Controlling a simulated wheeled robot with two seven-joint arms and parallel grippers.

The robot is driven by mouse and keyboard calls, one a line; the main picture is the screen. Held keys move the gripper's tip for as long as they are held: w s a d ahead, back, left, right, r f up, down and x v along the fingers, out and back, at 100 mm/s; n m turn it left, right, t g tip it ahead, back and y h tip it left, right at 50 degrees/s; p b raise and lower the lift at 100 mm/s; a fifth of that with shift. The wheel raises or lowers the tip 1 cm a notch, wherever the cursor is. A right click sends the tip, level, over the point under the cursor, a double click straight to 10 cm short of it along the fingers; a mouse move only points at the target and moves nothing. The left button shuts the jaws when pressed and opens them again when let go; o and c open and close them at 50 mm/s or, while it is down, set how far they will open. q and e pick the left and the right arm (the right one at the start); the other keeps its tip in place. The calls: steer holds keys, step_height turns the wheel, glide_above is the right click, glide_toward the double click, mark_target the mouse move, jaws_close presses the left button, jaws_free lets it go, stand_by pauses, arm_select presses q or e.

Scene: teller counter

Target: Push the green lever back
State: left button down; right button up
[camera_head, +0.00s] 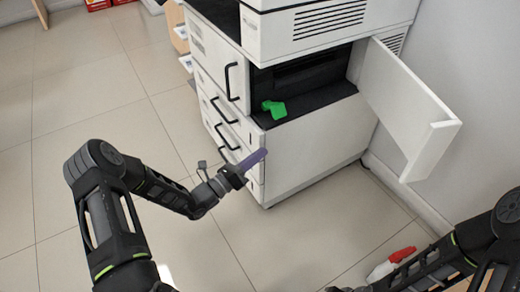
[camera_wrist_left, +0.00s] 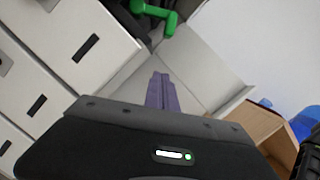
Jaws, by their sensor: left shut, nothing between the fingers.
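The green lever (camera_head: 274,109) sits at the left side of the printer's open dark compartment, and it also shows at the top of the left wrist view (camera_wrist_left: 157,14). My left gripper (camera_head: 262,154), with purple fingers, is shut and empty. In the head view it is in front of the cabinet, below and apart from the lever. The purple fingers (camera_wrist_left: 162,92) point toward the compartment in the left wrist view. My right arm comes in at the lower right of the head view, but its fingers cannot be made out.
The white printer (camera_head: 330,150) has its side door (camera_head: 400,100) swung open to the right. Drawers with dark handles (camera_head: 222,112) line its left face. A red and white bottle (camera_head: 390,264) is on the floor near my right arm. Tiled floor (camera_head: 90,90) on the left is clear.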

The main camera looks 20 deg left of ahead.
mark_target(275, 127)
arm_select(q)
steer(key=w+d+r, duration=0.1)
steer(key=w, duration=0.1)
steer(key=w+d+r+b, duration=0.1)
steer(key=w+r, duration=0.1)
steer(key=w, duration=0.1)
steer(key=w+d+r+b, duration=0.1)
steer(key=w, duration=0.2)
steer(key=shift+w+r, duration=0.1)
steer(key=shift+r, duration=0.05)
steer(key=shift+w+a+r, duration=0.15)
steer(key=shift+a+r, duration=0.05)
steer(key=shift+r, duration=0.15)
